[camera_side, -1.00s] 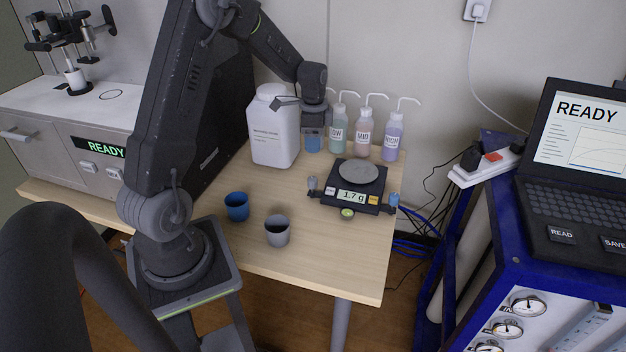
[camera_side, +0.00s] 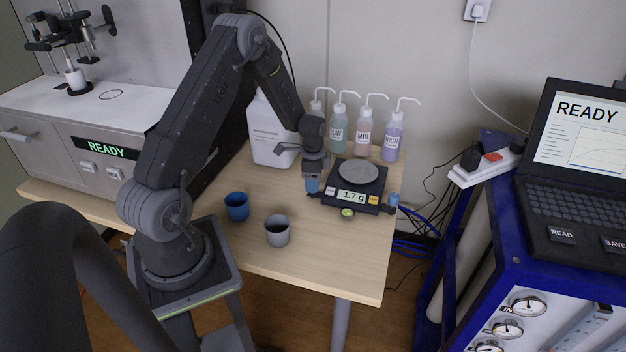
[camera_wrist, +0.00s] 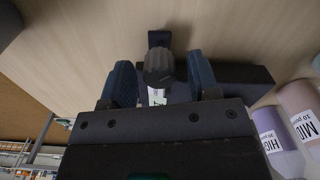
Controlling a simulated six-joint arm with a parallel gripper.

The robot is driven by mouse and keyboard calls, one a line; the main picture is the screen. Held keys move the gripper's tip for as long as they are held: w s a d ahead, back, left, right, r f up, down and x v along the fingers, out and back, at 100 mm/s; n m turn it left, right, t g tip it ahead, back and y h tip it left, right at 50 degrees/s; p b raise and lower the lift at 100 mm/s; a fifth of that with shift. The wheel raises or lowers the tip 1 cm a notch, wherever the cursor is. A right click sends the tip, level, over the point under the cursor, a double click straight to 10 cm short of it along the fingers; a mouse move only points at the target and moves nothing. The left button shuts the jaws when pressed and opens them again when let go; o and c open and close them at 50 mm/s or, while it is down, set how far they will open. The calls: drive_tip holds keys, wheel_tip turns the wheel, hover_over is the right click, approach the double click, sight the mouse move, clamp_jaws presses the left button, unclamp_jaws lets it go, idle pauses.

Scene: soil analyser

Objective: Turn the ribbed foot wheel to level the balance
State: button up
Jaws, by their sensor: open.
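The black balance (camera_side: 360,187) stands on the table with a round grey pan (camera_side: 358,172) and a display reading 1.7 g. My gripper (camera_side: 312,186) is low at the balance's left corner in the side view and hides the foot wheel there. In the wrist view the grey ribbed foot wheel (camera_wrist: 158,63) lies between the two blue fingers of my open gripper (camera_wrist: 160,72). A gap shows on each side of the wheel. A green bubble level (camera_side: 347,213) sits at the balance's front edge. Another foot (camera_side: 393,199), blue, shows at the right corner.
Wash bottles (camera_side: 364,137) stand close behind the balance, and a large white jug (camera_side: 270,135) stands behind my gripper. A blue cup (camera_side: 237,207) and a grey cup (camera_side: 277,231) are at the front left. The table's front right is clear.

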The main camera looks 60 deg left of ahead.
drive_tip(key=shift+f, duration=0.1)
drive_tip(key=shift+c, duration=0.4)
drive_tip(key=c, duration=0.9)
drive_tip(key=shift+o, duration=0.2)
drive_tip(key=shift+n, duration=0.3)
drive_tip(key=n, duration=0.3)
drive_tip(key=shift+n, duration=0.4)
drive_tip(key=n, duration=0.4)
drive_tip(key=shift+w+n, duration=0.1)
drive_tip(key=shift+n, duration=0.2)
drive_tip(key=n, duration=0.4)
drive_tip(key=shift+a, duration=0.1)
drive_tip(key=n, duration=0.4)
drive_tip(key=shift+n, duration=0.3)
